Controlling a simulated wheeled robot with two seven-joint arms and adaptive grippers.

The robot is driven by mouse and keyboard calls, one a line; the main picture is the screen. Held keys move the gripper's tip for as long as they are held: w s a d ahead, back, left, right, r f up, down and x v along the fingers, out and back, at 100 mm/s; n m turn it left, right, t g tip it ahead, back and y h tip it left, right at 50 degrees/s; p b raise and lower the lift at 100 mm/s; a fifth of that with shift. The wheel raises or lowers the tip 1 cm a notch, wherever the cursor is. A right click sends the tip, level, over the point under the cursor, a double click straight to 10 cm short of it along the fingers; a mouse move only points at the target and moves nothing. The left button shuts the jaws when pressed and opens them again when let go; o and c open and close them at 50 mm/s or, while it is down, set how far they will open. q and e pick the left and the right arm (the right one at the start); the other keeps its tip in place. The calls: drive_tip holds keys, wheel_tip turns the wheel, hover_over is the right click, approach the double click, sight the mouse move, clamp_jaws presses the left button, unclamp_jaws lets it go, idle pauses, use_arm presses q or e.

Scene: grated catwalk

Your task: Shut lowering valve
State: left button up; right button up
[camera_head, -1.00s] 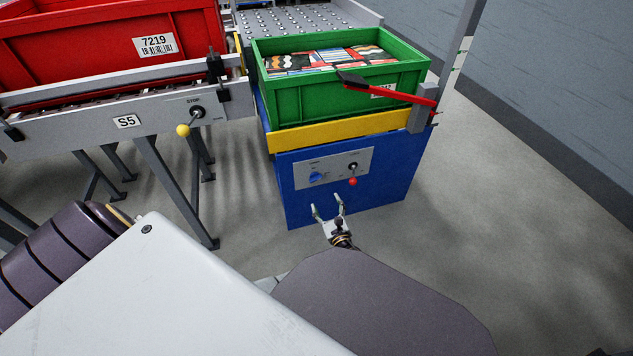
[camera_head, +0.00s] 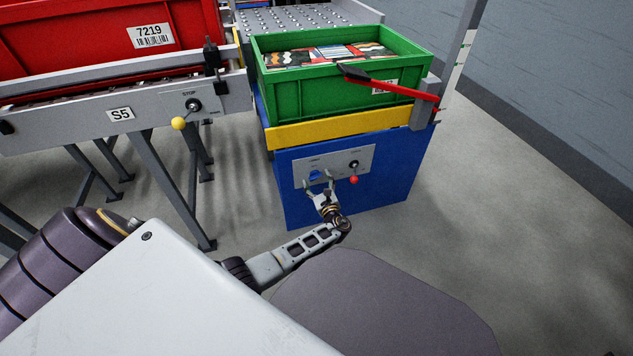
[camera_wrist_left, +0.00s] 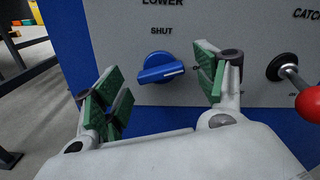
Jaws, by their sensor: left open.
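The lowering valve is a blue knob (camera_wrist_left: 160,68) under the words LOWER and SHUT on a grey panel (camera_wrist_left: 120,20) in the left wrist view. The knob's handle lies nearly sideways, slightly tilted, with a pale mark at its right end. In the head view the knob (camera_head: 315,175) sits on the left of the panel. My left gripper (camera_head: 319,186) is open in front of the panel. In the left wrist view its green-padded fingers (camera_wrist_left: 160,88) stand on either side of the knob, apart from it. My right gripper is not in view.
A red-balled lever (camera_head: 354,179), labelled CATCH, sits right of the knob, close to my right finger. A green crate (camera_head: 340,88) of packs stands above on the blue stand (camera_head: 385,185), with a red-handled bar (camera_head: 395,88) before it. A yellow-knobbed STOP lever (camera_head: 179,123) is left.

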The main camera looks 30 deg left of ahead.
use_arm(q)
drive_tip(key=shift+x, duration=0.9)
drive_tip(key=shift+c, duration=0.7)
drive_tip(key=c, duration=0.9)
